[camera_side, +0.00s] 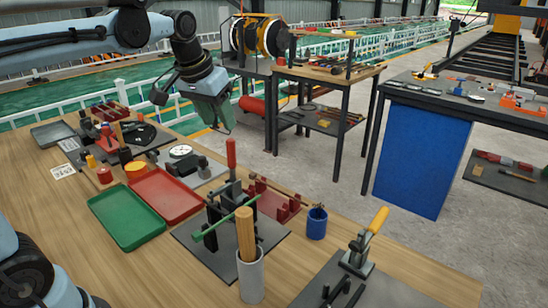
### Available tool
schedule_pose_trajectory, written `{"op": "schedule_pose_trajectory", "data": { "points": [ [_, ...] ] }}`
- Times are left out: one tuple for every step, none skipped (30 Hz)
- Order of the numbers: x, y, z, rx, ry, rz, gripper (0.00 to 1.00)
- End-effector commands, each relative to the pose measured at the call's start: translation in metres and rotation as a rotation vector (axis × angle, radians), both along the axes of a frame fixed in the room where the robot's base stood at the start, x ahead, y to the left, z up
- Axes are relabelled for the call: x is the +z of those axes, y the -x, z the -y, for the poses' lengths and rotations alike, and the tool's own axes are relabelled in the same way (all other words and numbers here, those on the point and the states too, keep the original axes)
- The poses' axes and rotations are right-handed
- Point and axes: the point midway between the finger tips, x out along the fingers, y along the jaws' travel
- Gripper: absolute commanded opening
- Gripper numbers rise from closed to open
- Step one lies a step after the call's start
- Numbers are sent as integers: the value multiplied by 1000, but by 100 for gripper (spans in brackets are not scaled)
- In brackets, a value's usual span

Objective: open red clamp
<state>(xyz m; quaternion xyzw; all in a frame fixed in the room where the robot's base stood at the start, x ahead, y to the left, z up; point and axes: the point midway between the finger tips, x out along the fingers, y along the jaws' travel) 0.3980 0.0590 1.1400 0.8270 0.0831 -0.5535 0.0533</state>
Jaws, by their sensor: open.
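The red clamp (231,153) stands on a dark plate (205,252) near the middle of the wooden table. Its red handle points straight up above dark metal parts. A green rod (228,217) lies across the fixture at its base. My gripper (190,113) hangs in the air up and to the left of the red handle, apart from it. It is open, with nothing seen between its fingers. The clamp's lower parts are partly hidden by the rod and by a cup in front.
A grey cup (251,278) with wooden sticks stands just in front of the clamp. A blue cup (316,224) and red brackets (272,198) are to its right. A yellow-handled clamp (378,219) is further right. Green (127,217) and red (166,197) trays lie left.

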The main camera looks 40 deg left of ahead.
Motion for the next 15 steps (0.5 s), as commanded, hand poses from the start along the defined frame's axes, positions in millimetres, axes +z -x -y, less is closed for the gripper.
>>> {"op": "schedule_pose_trajectory", "data": {
  "points": [
    [-4, -2, 0, 0, 0, 0, 48],
    [-7, -3, -1, 0, 0, 0, 48],
    [-12, -5, -1, 0, 0, 0, 48],
    [-16, -6, -1, 0, 0, 0, 48],
    [-20, -8, -2, -1, 0, 0, 48],
    [-26, -10, -2, -1, -1, 1, 48],
    [-31, -12, -2, -1, -1, 1, 48],
    [-35, -14, -3, -1, -1, 1, 48],
    [-41, -16, -3, -1, -1, 1, 48],
    [-46, -18, -4, -1, -1, 1, 48],
    [-51, -20, -4, -1, -1, 1, 48],
    [-57, -22, -5, -1, -1, 1, 48],
    [-61, -24, -5, -1, -1, 1, 48],
    [-66, -26, -5, -1, -1, 1, 48],
    [-72, -28, -6, -1, 0, 1, 48]
  ]
}}
